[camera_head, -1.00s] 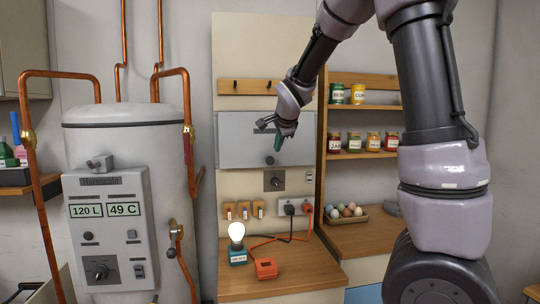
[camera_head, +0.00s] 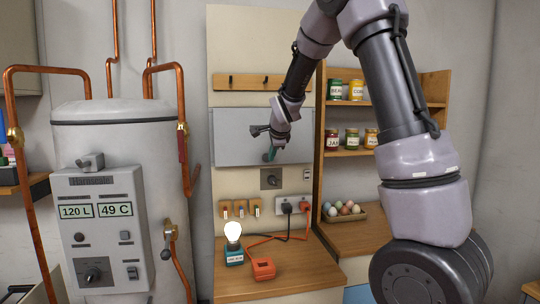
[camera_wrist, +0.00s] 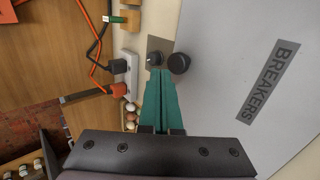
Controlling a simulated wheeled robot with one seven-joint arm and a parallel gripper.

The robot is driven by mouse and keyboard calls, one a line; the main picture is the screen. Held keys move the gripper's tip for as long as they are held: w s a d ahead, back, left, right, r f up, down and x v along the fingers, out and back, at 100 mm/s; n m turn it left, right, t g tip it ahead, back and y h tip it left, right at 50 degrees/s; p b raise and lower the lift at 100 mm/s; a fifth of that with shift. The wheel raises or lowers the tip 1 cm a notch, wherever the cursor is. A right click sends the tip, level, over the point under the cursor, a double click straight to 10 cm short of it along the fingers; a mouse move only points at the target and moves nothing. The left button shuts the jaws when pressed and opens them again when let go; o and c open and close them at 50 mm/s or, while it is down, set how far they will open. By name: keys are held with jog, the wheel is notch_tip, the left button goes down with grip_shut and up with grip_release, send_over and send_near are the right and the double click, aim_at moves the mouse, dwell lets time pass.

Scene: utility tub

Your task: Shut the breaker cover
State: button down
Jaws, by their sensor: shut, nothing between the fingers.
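The breaker cover (camera_head: 235,135) is a wide grey panel on the cream board, lying nearly flat to it; I cannot tell whether a gap remains behind it. In the wrist view the cover (camera_wrist: 225,60) fills the right side, with a "BREAKERS" label and a round black knob (camera_wrist: 179,64) near its edge. My gripper (camera_head: 270,155) is in front of the cover's lower middle, partly hiding the knob. In the wrist view its teal fingers (camera_wrist: 161,74) are shut and empty, their tips just beside the knob; contact is unclear.
A rotary switch (camera_head: 271,179) on a metal plate sits below the cover. Below it are sockets with plugs (camera_head: 292,206), a lit bulb (camera_head: 233,232) and an orange box (camera_head: 263,268) on the wooden counter. A water heater (camera_head: 120,150) stands left; shelves with jars (camera_head: 352,139) stand right.

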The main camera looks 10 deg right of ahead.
jog(key=shift+w+f, duration=0.15)
jog(key=shift+w, duration=1.25)
jog(key=shift+w+f, duration=0.25)
jog(key=shift+w, duration=0.35)
jog(key=shift+w+f, duration=0.25)
jog(key=shift+w, duration=0.35)
